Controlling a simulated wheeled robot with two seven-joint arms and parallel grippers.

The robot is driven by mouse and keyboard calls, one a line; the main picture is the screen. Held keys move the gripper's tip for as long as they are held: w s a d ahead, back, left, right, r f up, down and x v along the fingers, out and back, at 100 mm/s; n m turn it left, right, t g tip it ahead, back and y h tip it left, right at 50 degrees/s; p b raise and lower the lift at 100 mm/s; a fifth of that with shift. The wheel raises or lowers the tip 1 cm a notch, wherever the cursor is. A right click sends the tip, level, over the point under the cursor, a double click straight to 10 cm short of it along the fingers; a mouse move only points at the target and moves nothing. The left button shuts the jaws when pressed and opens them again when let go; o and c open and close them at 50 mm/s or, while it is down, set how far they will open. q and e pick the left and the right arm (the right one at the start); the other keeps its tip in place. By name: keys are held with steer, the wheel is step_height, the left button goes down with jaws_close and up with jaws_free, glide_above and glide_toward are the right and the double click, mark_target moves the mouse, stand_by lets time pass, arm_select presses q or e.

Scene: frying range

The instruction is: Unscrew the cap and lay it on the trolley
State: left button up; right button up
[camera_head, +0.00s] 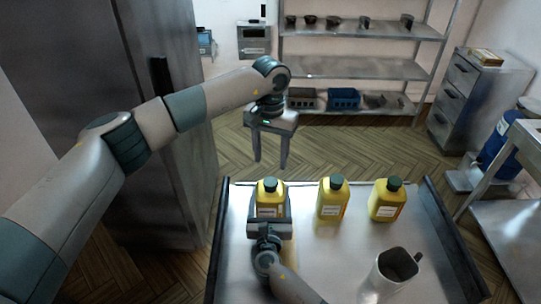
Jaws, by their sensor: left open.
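Three yellow bottles with dark caps stand upright in a row on the metal trolley (334,262): the left bottle (268,198), the middle bottle (332,203) and the right bottle (386,206). The left bottle's cap (269,183) is on its neck. My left gripper (271,164) is open and empty, pointing down, and appears just above and beyond this cap. My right gripper (267,214) is low at the left bottle, its fingers on either side of the body and apparently shut on it. It hides the bottle's lower part.
A grey pitcher (391,272) stands at the trolley's front right. The trolley has dark raised side edges. Bare metal lies between the bottles and pitcher. Shelves (350,70) with pots and bins stand behind, a tall cabinet (165,120) at left.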

mark_target(271, 181)
arm_select(q)
steer(key=shift+f, duration=0.15)
stand_by(0.3)
steer(key=shift+f, duration=3.85)
steer(key=c, duration=1.1)
